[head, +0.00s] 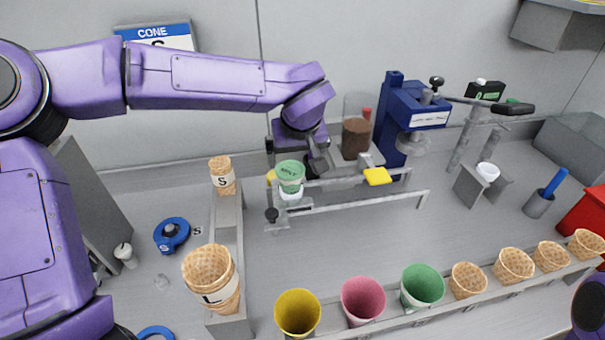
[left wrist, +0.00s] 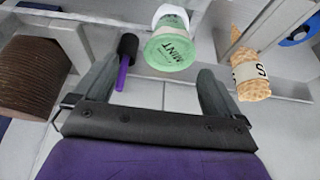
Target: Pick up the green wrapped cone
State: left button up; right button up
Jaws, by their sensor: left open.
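A green cone (head: 422,286) with its open mouth up stands in the front rack, right of a pink cone. A smaller green piece labelled MINT (head: 290,172) sits with a white part below it at the left end of a metal rack. It also shows in the left wrist view (left wrist: 172,50), ahead of the fingertips. My left gripper (head: 318,165) is just right of and behind the MINT piece. In the left wrist view its fingers (left wrist: 158,72) are spread, with nothing held between them. My right gripper is not in view.
The front rack also holds a yellow cone (head: 298,313), a pink cone (head: 362,300) and several waffle cones (head: 513,265). Stacked cones marked L (head: 211,277) and S (head: 222,176) stand left. A blue machine (head: 405,115) stands behind.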

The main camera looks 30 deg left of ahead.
aim_at(290, 171)
pick_arm(q)
jog(key=shift+s+a+f, duration=0.2)
jog(key=shift+f, duration=0.4)
jog(key=shift+s+a+f, duration=0.2)
jog(key=shift+f, duration=0.35)
jog(key=shift+s+a+f, duration=0.15)
jog(key=shift+s+f, duration=0.05)
jog(key=x, duration=0.3)
jog(key=w+x, duration=0.1)
jog(key=x, duration=0.2)
jog(key=shift+w+p, duration=0.1)
jog(key=shift+p, duration=0.2)
jog(key=shift+s+r, duration=0.15)
jog(key=shift+s, duration=0.15)
jog(key=shift+c, duration=0.9)
jog(key=c, duration=0.6)
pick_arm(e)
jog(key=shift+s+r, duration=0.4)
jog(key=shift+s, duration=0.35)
